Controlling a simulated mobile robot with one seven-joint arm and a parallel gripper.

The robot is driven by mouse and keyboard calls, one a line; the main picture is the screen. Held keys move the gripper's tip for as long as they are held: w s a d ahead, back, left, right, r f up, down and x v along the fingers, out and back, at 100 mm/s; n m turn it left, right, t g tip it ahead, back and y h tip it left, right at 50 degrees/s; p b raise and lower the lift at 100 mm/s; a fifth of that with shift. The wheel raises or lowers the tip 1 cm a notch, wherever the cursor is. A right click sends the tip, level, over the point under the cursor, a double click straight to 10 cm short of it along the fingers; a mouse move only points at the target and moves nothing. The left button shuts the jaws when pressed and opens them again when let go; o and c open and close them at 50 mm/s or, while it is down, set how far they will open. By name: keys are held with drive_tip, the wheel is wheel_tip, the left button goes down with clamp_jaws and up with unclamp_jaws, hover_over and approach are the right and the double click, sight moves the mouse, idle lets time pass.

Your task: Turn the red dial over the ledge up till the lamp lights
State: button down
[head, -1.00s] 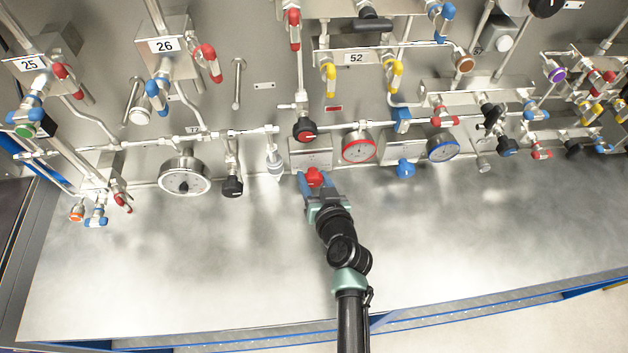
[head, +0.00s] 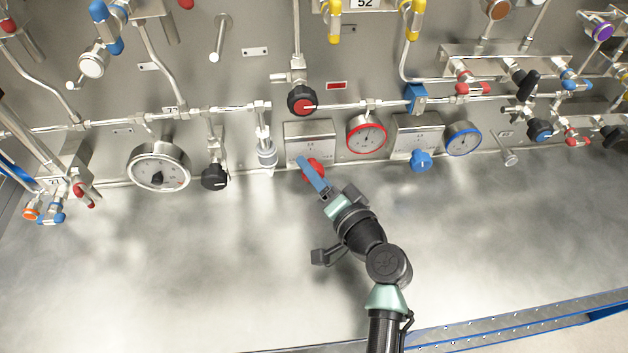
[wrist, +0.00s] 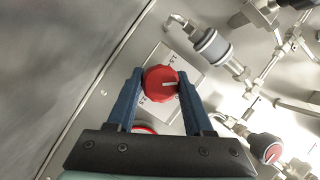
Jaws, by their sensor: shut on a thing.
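The red dial (head: 313,169) sits on a metal plate (head: 309,132) low on the wall, just above the ledge (head: 230,260). In the wrist view the red dial (wrist: 160,79) lies between my two blue fingers, with its white mark pointing right in the picture. My gripper (head: 311,172) is shut on the dial; in the head view a finger partly hides it. The gripper (wrist: 160,88) is rolled, and the panel looks tilted in the wrist view. I cannot make out a lit lamp.
A red-rimmed gauge (head: 366,134) is right of the plate. A blue dial (head: 420,161) and blue-rimmed gauge (head: 463,139) are farther right. A red-faced black knob (head: 302,100) is above, a metal fitting (head: 267,153) to the left. The ledge is clear apart from my arm.

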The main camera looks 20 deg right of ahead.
drive_tip(key=shift+m+b, duration=0.5)
drive_tip(key=shift+c, duration=1.6)
unclamp_jaws()
drive_tip(key=s, duration=0.4)
drive_tip(key=s+d+r+b, duration=0.1)
drive_tip(key=s, duration=0.3)
drive_tip(key=s+b, duration=0.1)
drive_tip(key=s, duration=0.3)
drive_tip(key=shift+s+d+r, duration=0.25)
drive_tip(key=shift+s+r, duration=0.05)
drive_tip(key=shift+s, duration=0.1)
drive_tip(key=shift+s+f, duration=0.1)
